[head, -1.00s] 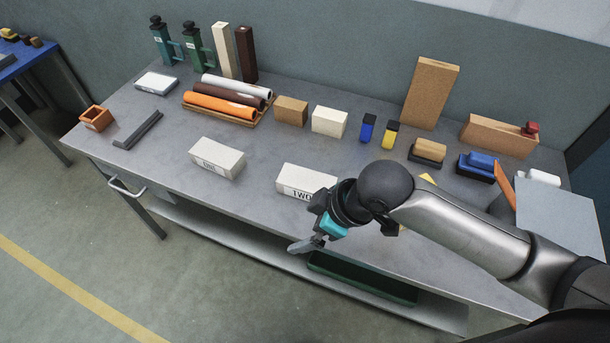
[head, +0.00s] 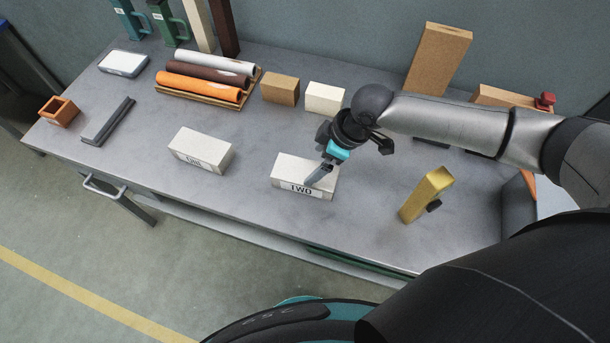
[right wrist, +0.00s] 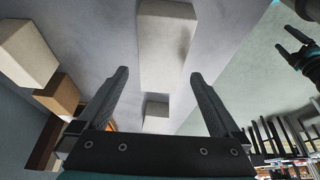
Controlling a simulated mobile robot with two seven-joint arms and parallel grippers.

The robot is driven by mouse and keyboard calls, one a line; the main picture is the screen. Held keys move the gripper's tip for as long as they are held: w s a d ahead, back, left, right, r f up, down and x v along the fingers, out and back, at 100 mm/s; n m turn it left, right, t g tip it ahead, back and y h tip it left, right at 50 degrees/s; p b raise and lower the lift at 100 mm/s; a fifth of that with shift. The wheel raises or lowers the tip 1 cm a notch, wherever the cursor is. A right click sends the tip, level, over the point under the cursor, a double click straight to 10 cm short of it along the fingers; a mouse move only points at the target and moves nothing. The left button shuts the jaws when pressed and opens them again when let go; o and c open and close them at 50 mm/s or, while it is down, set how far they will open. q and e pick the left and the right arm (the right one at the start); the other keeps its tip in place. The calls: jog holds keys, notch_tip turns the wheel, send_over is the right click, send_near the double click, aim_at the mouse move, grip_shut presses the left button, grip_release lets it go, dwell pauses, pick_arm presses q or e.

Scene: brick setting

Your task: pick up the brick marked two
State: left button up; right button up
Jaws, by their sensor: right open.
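The brick marked TWO (head: 289,166) is a pale block lying near the front middle of the table. My right gripper (head: 318,180) is over its right part in the head view, pointing down. In the right wrist view the right gripper (right wrist: 158,73) is open and empty. The pale brick marked TWO (right wrist: 167,45) shows beyond the fingertips, roughly in line with the gap; I cannot tell whether they touch. The brick marked ONE (head: 202,150) lies to its left and seems to be the smaller block (right wrist: 157,106). Part of my left gripper (right wrist: 290,45) shows, its jaws unclear.
A cream block (head: 325,97) and a tan block (head: 280,89) sit behind, beside a rack of rolls (head: 205,88). The table's front edge is close; bare tabletop lies between the bricks.

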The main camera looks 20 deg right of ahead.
aim_at(305, 171)
jog(key=shift+b+x, duration=0.55)
jog(key=shift+x, duration=2.75)
jog(key=shift+a, duration=0.15)
jog(key=shift+c, duration=0.2)
jog(key=shift+r, duration=0.1)
jog(key=c, duration=1.5)
